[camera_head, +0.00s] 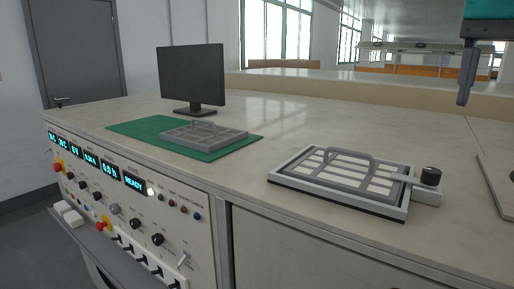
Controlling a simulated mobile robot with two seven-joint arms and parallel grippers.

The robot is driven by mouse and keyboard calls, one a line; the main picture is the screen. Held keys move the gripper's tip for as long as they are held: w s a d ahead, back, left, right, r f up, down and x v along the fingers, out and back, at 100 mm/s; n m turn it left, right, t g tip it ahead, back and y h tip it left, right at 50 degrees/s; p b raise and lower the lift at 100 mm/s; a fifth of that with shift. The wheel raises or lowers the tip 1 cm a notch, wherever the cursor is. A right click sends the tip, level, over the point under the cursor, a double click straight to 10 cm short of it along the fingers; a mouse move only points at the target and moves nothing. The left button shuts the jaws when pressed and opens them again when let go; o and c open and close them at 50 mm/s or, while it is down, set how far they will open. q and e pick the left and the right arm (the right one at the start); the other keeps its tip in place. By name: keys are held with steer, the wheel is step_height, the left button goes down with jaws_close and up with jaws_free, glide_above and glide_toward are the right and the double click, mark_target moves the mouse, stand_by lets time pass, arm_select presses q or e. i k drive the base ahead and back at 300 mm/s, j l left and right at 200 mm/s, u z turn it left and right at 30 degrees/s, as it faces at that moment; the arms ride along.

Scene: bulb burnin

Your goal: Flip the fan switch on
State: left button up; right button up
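The control panel (200,232) fills the front of the bench at the lower left, with displays, knobs, coloured buttons and switches. A small white toggle lever (183,260) is near its lower right. A row of black-and-white switches (140,258) runs along the bottom edge. The labels are too small to read, so I cannot tell which one is the fan switch. My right gripper (464,98) hangs at the upper right above the bench, far from the panel. Its fingers overlap in this view, so its opening is hidden. My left gripper is out of view.
A white-framed fixture (283,178) with a black knob (431,176) sits at right. The red mushroom buttons (103,225) stick out from the panel. The bench top between is clear.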

mark_target(182, 259)
steer(key=k, duration=1.25)
